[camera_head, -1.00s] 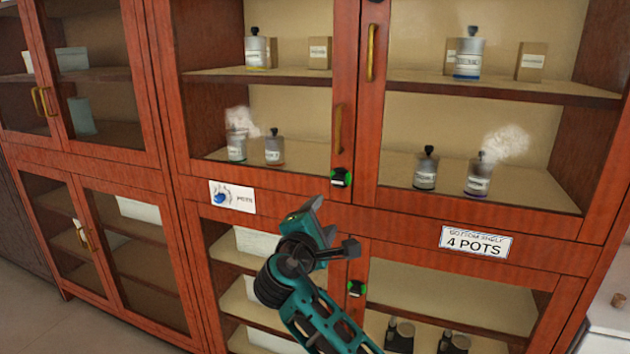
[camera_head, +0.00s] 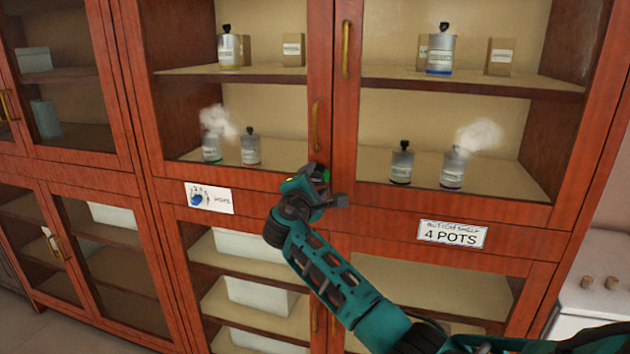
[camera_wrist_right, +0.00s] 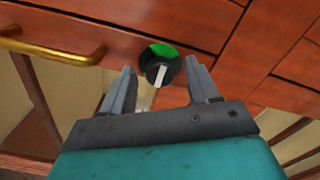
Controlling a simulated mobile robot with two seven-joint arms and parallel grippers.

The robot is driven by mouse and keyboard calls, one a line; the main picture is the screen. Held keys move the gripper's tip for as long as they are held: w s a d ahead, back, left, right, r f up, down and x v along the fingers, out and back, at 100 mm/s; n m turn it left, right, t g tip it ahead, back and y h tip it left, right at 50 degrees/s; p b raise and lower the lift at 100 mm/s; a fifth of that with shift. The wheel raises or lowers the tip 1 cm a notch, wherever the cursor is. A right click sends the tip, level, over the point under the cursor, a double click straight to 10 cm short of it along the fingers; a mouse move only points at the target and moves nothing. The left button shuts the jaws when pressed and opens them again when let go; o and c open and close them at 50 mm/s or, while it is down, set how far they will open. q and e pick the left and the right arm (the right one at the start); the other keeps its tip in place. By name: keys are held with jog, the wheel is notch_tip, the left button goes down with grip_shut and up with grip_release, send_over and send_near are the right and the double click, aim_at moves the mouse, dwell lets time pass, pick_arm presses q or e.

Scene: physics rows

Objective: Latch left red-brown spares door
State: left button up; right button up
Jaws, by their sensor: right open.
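The red-brown cabinet's upper left glass door (camera_head: 319,60) looks shut, with a brass handle (camera_head: 315,126) near its right edge. A round black latch knob with a green patch (camera_wrist_right: 165,66) and a pale pointer bar sits on the red-brown frame below. In the head view only a bit of its green (camera_head: 326,175) shows beside my gripper. My right gripper (camera_head: 324,187) is open. In the wrist view its fingers stand on either side of the knob, with gaps; I cannot tell whether either finger touches it. My left gripper is not in view.
Labelled pots (camera_head: 402,162) and boxes stand on the shelves behind the glass. A "4 POTS" sign (camera_head: 452,235) and a hand-picture label (camera_head: 211,198) are on the cabinet front. Another brass handle (camera_head: 346,50) sits on the right door. A white surface (camera_head: 598,300) is at right.

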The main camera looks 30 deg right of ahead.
jog(key=shift+w+d, duration=0.25)
jog(key=shift+d, duration=0.05)
jog(key=c, duration=1)
